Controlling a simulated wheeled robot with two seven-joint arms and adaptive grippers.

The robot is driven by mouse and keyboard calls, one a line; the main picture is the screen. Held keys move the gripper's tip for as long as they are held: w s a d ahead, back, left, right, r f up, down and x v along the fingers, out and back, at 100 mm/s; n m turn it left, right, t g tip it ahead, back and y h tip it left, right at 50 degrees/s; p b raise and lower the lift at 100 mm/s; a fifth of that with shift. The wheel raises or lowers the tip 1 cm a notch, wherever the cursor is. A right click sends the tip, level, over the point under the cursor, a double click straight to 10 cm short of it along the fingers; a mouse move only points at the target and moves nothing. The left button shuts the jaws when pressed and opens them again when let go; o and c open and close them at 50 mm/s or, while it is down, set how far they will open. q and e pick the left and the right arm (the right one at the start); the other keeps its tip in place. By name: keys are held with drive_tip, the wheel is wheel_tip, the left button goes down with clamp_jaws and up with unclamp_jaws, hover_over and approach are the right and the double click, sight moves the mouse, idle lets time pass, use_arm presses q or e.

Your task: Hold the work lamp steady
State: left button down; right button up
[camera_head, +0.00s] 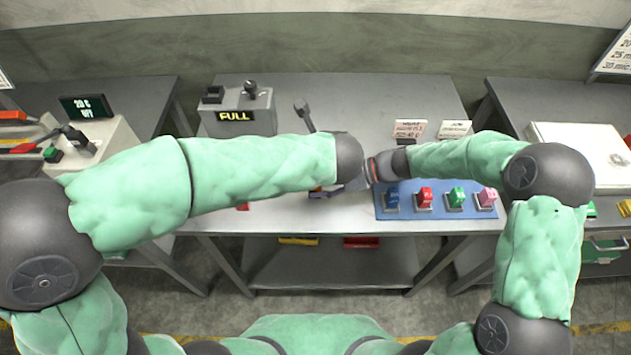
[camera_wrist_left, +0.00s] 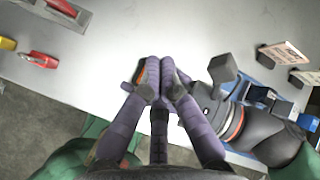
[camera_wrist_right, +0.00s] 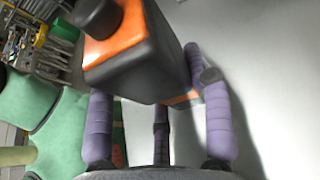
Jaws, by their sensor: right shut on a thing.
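A black box-shaped body with an orange face and a black knob, which I take for the work lamp (camera_wrist_right: 140,65), fills the upper left of the right wrist view. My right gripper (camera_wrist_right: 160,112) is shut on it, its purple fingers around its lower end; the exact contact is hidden. My left gripper (camera_wrist_left: 156,72) has its fingertips drawn together above the bench, close beside the right hand. A small orange and dark piece shows by its left fingertip; I cannot tell what it belongs to. In the head view my arms and hands hide most of the lamp.
The grey table (camera_head: 290,215) holds a blue panel (camera_head: 410,208) with several coloured switches, two small signs (camera_head: 410,128) and a grey box reading FULL (camera_head: 238,113). A dark lever-like thing (camera_head: 304,112) stands behind my left forearm. Side tables carry a display device (camera_head: 85,107) and a white case (camera_head: 580,150).

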use_arm(q)
drive_tip(key=shift+f, duration=0.15)
use_arm(e)
drive_tip(key=shift+s+f, duration=0.15)
idle(0.4)
use_arm(q)
drive_tip(key=shift+f, duration=0.3)
drive_tip(key=shift+f, duration=0.45)
idle(0.6)
drive_tip(key=shift+r, duration=0.95)
drive_tip(key=shift+w+r, duration=0.1)
drive_tip(key=shift+r, duration=2.85)
